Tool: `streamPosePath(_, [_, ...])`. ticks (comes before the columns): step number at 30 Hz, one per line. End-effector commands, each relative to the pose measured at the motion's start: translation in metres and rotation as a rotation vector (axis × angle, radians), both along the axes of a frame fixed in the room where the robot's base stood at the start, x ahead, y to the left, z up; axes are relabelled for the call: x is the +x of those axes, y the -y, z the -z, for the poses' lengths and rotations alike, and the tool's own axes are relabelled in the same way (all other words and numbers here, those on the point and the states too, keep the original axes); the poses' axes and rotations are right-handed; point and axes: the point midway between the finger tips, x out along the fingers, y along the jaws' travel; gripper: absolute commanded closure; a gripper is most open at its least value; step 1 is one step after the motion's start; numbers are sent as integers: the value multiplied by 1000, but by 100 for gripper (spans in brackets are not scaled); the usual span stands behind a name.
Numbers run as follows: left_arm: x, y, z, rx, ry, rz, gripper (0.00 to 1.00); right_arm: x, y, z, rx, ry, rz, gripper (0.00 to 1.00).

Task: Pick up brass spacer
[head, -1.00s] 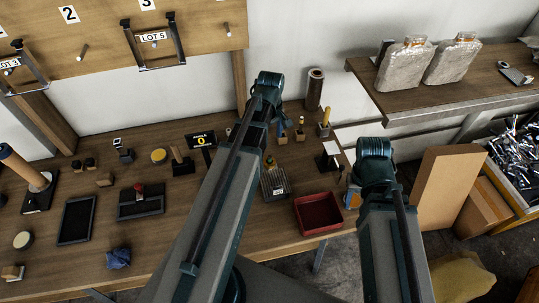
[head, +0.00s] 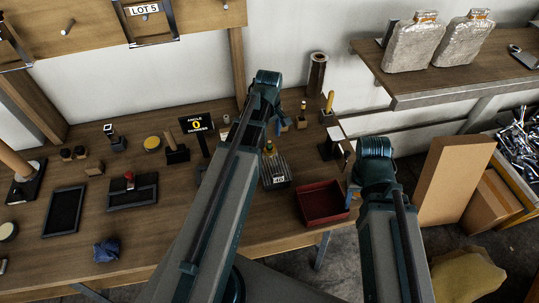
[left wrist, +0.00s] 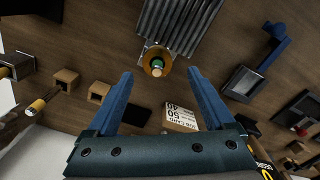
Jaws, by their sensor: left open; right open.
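A round brass-coloured piece with a green centre (left wrist: 157,62), which looks like the brass spacer, stands by a grey ribbed block (left wrist: 182,22) in the left wrist view. In the head view a small yellow and green piece (head: 269,149) shows at the ribbed block (head: 276,173). My left gripper (left wrist: 160,73) is open and empty, its two blue fingers on either side of the brass piece and apart from it. In the head view my left arm hides most of that gripper. Of my right gripper only a blue part (head: 353,190) shows beside the red tray.
A red tray (head: 322,222) sits at the bench's front edge. A black sign (head: 197,126), a dark cylinder (head: 317,72) and small wooden blocks stand around. In the left wrist view a white printed box (left wrist: 181,117) lies close to the right finger.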

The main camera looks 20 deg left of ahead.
Motion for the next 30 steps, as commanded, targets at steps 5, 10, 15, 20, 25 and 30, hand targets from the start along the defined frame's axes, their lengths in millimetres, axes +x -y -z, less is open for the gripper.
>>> streamPosePath(5, [0, 0, 3, 0, 0, 0, 13, 0, 0, 3, 0, 0, 0, 50])
streamPosePath(10, [1, 0, 10, 0, 0, 0, 13, 0, 0, 10, 0, 0, 0, 50])
streamPosePath(15, [4, 0, 30, 0, 0, 0, 13, 0, 0, 30, 0, 0, 0, 50])
streamPosePath(20, [5, 0, 50, 0, 0, 0, 13, 0, 0, 50, 0, 0, 0, 50])
streamPosePath(25, [5, 0, 56, 0, 0, 0, 13, 0, 0, 56, 0, 0, 0, 50])
streamPosePath(30, [5, 0, 54, 0, 0, 0, 13, 0, 0, 54, 0, 0, 0, 50])
